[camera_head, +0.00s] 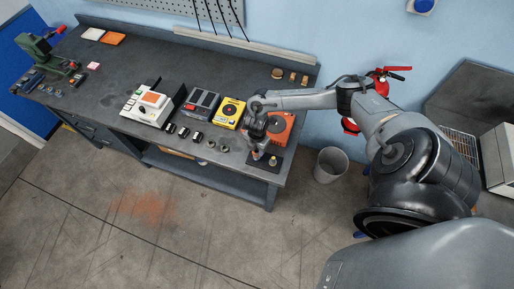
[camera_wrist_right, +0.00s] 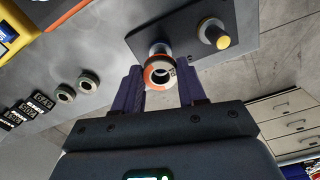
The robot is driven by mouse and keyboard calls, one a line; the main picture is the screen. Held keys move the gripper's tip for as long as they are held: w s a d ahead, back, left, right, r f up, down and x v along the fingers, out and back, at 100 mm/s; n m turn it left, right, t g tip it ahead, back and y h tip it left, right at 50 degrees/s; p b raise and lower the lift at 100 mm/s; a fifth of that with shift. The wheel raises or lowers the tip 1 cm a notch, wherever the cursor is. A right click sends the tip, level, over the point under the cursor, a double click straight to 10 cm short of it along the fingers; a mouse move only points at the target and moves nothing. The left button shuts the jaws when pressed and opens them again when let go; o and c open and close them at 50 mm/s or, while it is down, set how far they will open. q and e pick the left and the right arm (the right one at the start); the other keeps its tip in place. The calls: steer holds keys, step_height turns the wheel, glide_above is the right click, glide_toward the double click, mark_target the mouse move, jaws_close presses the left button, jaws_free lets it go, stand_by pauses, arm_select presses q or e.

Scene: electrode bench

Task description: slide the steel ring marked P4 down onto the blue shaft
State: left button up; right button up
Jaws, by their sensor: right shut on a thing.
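My right gripper (camera_wrist_right: 160,74) is shut on a steel ring (camera_wrist_right: 147,75) with an orange band. Dark marks on its rim are too small to read. The ring sits upright between the fingertips, its hole facing the camera. Just beyond it a pale bluish post (camera_wrist_right: 157,48) stands on the dark plate (camera_wrist_right: 186,24); I cannot tell whether the ring is around its end or only in line with it. A second post with a yellow tip (camera_wrist_right: 222,42) stands on the same plate. In the head view my right gripper (camera_head: 256,150) is over the plate (camera_head: 261,170). My left gripper is not in view.
Two loose rings (camera_wrist_right: 65,94) (camera_wrist_right: 89,80) lie on the bench (camera_head: 150,62). Several small black blocks (camera_head: 183,132) lie further left. A yellow device (camera_head: 229,112) and an orange one (camera_head: 288,120) stand behind the plate. A bin (camera_head: 331,165) is on the floor at right.

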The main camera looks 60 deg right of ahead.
steer(key=shift+f, duration=0.35)
steer(key=o, duration=1.6)
step_height(320, 180, up, 3)
steer(key=p, duration=0.2)
steer(key=shift+p, duration=0.3)
step_height(320, 180, up, 4)
steer(key=p, duration=0.4)
